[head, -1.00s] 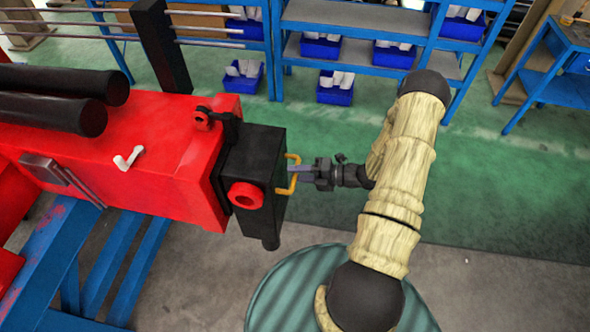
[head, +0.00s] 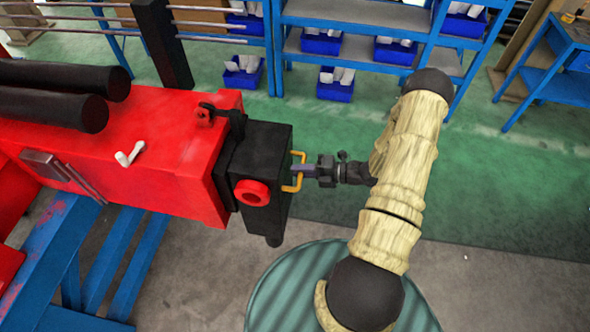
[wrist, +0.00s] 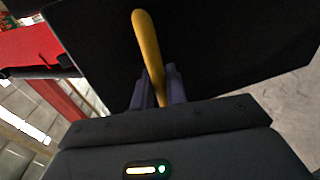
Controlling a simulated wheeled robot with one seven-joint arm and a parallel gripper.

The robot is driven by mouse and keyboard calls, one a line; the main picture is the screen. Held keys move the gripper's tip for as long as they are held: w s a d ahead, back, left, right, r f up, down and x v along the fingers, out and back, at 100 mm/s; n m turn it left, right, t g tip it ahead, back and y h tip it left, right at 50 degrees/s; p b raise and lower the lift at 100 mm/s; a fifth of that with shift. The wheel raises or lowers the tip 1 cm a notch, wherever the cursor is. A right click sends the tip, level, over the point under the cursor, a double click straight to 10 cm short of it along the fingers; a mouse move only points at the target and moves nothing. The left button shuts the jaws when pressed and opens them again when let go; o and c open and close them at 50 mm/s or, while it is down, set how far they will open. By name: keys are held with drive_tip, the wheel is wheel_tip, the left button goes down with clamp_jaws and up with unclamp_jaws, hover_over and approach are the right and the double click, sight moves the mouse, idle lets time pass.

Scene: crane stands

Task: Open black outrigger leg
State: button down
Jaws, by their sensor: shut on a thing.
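The black outrigger leg (head: 262,170) is a block at the right end of the red crane beam (head: 150,150), with a red round knob on its front face. A yellow handle (head: 299,156) stands out from its right side. My gripper (head: 300,172) reaches in from the right and is shut on the yellow handle. In the wrist view the handle (wrist: 148,45) runs up from between my fingers (wrist: 160,92), with the black leg (wrist: 220,45) close behind it. The fingertips are partly hidden by the handle.
Blue shelves (head: 350,18) with blue bins stand at the back. A blue stand frame (head: 100,265) is under the red beam at the left. A blue table (head: 545,85) is at the far right. Green floor (head: 510,170) is clear at the right.

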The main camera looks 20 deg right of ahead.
drive_tip(key=f+v, duration=0.1)
drive_tip(key=v, duration=0.5)
drive_tip(key=shift+s+d, duration=0.3)
drive_tip(key=shift+d, duration=0.05)
drive_tip(key=c, duration=1.5)
unclamp_jaws()
drive_tip(key=shift+w+a+f, duration=0.1)
drive_tip(key=shift+f, duration=0.05)
drive_tip(key=b+v, duration=0.6)
drive_tip(key=v, duration=1.1)
drive_tip(key=shift+d+b, duration=0.25)
drive_tip(key=shift+b, duration=0.05)
